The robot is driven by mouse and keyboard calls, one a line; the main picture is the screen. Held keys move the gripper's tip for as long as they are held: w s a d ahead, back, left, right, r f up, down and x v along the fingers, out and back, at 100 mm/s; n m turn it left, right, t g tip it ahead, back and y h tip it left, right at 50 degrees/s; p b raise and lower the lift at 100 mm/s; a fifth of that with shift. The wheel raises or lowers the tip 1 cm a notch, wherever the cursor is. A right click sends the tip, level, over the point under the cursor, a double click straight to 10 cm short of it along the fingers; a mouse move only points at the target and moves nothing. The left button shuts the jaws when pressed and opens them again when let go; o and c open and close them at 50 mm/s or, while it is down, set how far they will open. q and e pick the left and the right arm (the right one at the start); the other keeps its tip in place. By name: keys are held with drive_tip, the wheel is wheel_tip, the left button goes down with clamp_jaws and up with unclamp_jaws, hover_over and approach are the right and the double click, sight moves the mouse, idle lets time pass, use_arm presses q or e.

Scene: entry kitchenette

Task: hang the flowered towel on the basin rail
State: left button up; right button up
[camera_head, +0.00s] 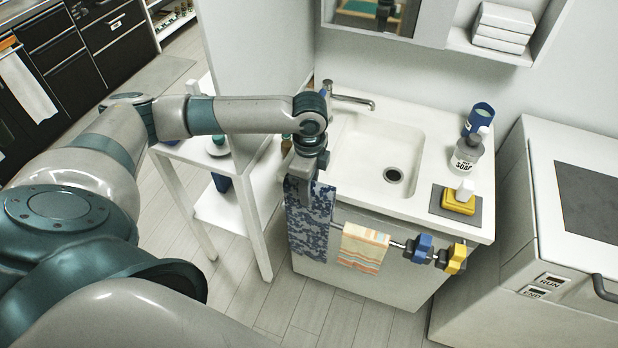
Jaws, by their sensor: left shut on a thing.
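The flowered towel (309,228), dark blue with a pale pattern, hangs down in front of the left part of the basin cabinet. My left gripper (308,172) is shut on its top end, above the front left edge of the basin counter. The basin rail (397,244) runs along the cabinet front below the counter edge. The towel covers the rail's left end, and I cannot tell whether the towel rests on the rail or hangs only from my gripper. My right gripper is not in view.
A striped cloth (363,247) hangs on the rail, with a blue knob-like object (420,248) and a yellow one (453,259) to its right. A soap bottle (466,154) and yellow sponge (458,202) stand on the counter (345,190). A white side table (222,212) stands left.

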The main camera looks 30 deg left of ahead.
use_arm(q)
drive_tip(key=shift+f+b, duration=0.4)
drive_tip(key=shift+f, duration=1.4)
drive_tip(key=shift+f+b, duration=0.4)
drive_tip(key=shift+f, duration=1.4)
drive_tip(key=shift+f+b, duration=0.95)
drive_tip(key=shift+f, duration=2.3)
drive_tip(key=o, duration=1.3)
drive_tip(key=shift+c, duration=0.2)
